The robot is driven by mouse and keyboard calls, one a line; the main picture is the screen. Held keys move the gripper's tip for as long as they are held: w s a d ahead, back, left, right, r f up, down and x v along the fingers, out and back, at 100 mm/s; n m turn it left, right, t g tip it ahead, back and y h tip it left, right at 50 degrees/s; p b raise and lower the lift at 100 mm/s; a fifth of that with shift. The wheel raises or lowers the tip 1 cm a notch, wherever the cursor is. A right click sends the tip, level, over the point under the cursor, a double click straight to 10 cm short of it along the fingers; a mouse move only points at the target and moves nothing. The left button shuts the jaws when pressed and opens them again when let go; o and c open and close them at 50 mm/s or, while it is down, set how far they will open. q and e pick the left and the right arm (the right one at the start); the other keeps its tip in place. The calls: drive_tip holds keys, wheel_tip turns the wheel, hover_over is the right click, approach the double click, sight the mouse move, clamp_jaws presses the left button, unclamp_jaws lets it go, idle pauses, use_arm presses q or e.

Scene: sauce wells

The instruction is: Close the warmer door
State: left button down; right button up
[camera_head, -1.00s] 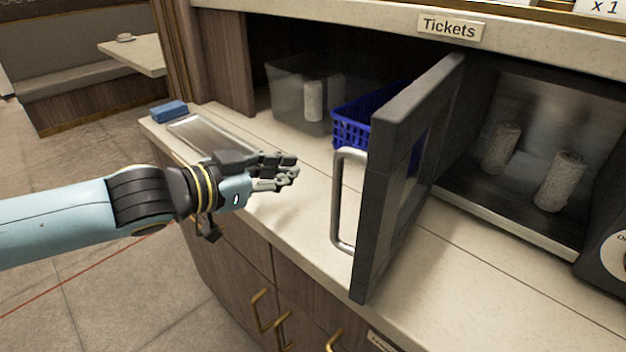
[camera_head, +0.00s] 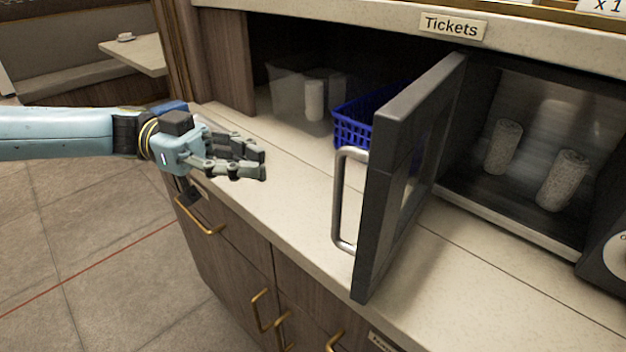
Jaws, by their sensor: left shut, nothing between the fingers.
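The warmer door (camera_head: 398,185) is dark grey and stands wide open, swung out over the counter, with a metal bar handle (camera_head: 341,200) on its left face. The warmer (camera_head: 510,225) is at the right, its inside showing two pale speckled rolls (camera_head: 562,181). My left gripper (camera_head: 264,163) is shut and empty above the counter, to the left of the door and handle, with a clear gap between. My right gripper is not in view.
A blue basket (camera_head: 352,131) and a clear bin (camera_head: 290,95) with pale rolls stand on the counter behind the door. A blue block (camera_head: 168,107) is partly hidden behind my left gripper. The counter (camera_head: 285,205) between my left gripper and the handle is bare.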

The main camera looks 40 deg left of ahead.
use_arm(q)
drive_tip(key=x, duration=0.9)
drive_tip(key=shift+d, duration=0.15)
drive_tip(key=shift+d, duration=0.1)
